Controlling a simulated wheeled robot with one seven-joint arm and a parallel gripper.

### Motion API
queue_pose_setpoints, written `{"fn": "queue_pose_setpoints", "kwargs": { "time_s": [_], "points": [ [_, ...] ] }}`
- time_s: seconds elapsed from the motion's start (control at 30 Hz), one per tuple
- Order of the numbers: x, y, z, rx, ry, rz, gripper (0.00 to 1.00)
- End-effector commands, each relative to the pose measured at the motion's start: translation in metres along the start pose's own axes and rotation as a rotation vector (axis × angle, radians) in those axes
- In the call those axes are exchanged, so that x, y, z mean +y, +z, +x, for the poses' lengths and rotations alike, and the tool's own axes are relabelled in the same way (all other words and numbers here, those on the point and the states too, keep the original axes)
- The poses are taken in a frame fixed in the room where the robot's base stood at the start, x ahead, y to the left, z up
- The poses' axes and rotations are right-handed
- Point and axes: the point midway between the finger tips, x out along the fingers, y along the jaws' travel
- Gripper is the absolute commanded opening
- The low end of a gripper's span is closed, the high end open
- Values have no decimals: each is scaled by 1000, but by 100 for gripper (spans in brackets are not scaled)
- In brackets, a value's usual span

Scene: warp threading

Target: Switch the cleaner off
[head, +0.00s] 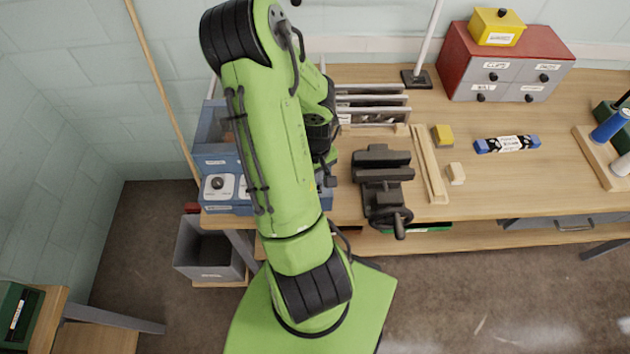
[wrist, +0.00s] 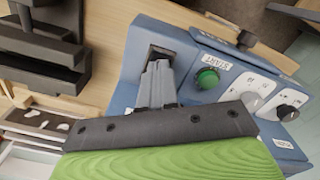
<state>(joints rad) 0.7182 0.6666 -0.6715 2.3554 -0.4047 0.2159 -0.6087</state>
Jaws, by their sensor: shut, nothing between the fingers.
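The cleaner looks to be the blue machine (wrist: 190,50) that fills the middle of the wrist view. My gripper (wrist: 158,66) is shut and empty. Its fingertips are at a dark rectangular recess or switch (wrist: 160,52) left of the button; whether they touch it I cannot tell. In the head view, my arm covers much of the blue machine (head: 215,150) and hides my gripper.
On the bench (head: 480,190) stand a dark vise (head: 384,175), a rack of plates (head: 372,104), and a red-grey drawer cabinet (head: 505,65). A grey bin (head: 210,255) sits below left.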

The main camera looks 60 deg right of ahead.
Motion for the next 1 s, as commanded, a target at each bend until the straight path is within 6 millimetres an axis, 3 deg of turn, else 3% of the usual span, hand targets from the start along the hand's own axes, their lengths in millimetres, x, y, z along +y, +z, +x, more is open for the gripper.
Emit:
{"fn": "queue_pose_setpoints", "kwargs": {
  "time_s": [1.0],
  "points": [
    [0, 0, 16, 0, 0, 0, 0]
  ]
}}
